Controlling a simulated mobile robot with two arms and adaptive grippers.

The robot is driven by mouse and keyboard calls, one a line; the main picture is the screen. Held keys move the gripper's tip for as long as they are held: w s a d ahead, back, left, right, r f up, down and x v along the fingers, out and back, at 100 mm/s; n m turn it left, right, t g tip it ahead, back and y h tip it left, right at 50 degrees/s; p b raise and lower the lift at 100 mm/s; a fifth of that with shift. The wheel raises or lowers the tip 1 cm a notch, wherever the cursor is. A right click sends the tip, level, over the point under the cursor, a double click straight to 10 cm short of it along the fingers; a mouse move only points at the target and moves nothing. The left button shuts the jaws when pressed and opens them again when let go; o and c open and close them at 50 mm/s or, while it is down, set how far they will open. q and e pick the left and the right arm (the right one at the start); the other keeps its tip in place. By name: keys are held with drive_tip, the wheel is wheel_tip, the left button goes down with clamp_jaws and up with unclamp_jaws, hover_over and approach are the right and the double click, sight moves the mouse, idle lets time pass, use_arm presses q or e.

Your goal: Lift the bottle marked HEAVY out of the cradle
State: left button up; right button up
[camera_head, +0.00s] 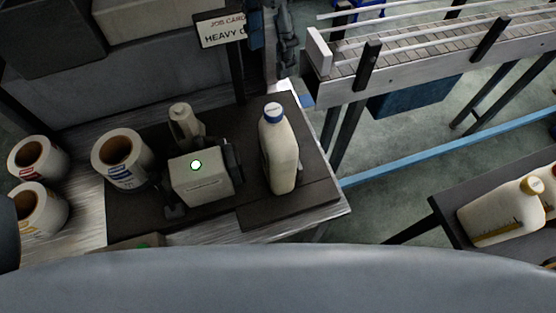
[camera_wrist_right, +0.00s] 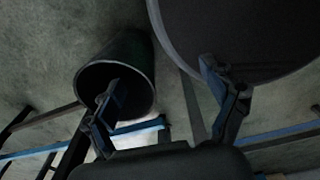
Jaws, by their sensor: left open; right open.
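A pale bottle with a blue cap (camera_head: 279,152) stands on the dark mat at the right end of the bench. No HEAVY mark is readable on it. A beige box with a lit green light (camera_head: 200,180) and dark side brackets stands left of it and may be the cradle. A smaller pale bottle-like shape (camera_head: 182,121) is partly hidden behind the box. My left gripper (camera_head: 269,45) is open and empty, beyond the blue-capped bottle, in front of the card. My right gripper (camera_wrist_right: 165,105) is open and empty in the right wrist view, above the floor.
A card reading JOB CARD, HEAVY (camera_head: 221,31) is partly covered. Several label rolls (camera_head: 123,158) stand left. A conveyor (camera_head: 400,60) runs at upper right. A yellow-capped bottle (camera_head: 500,215) is on a side table. The right wrist view shows a dark bin (camera_wrist_right: 140,80).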

use_arm(q)
drive_tip(key=f, duration=0.1)
drive_tip(key=p, duration=0.2)
hover_over(273, 110)
drive_tip(key=f, duration=0.7)
drive_tip(key=shift+s+a, duration=0.1)
drive_tip(key=shift+a, duration=0.1)
drive_tip(key=shift+f, duration=0.5)
wheel_tip(273, 110, down, 4)
drive_tip(key=p, duration=0.3)
drive_tip(key=shift+d+f, duration=0.1)
drive_tip(key=shift+f, duration=0.45)
clamp_jaws()
drive_tip(key=shift+r, duration=0.1)
use_arm(e)
drive_tip(key=r, duration=0.2)
drive_tip(key=w+r, duration=0.1)
drive_tip(key=r, duration=0.2)
drive_tip(key=shift+w+a, duration=0.15)
drive_tip(key=shift+w, duration=0.05)
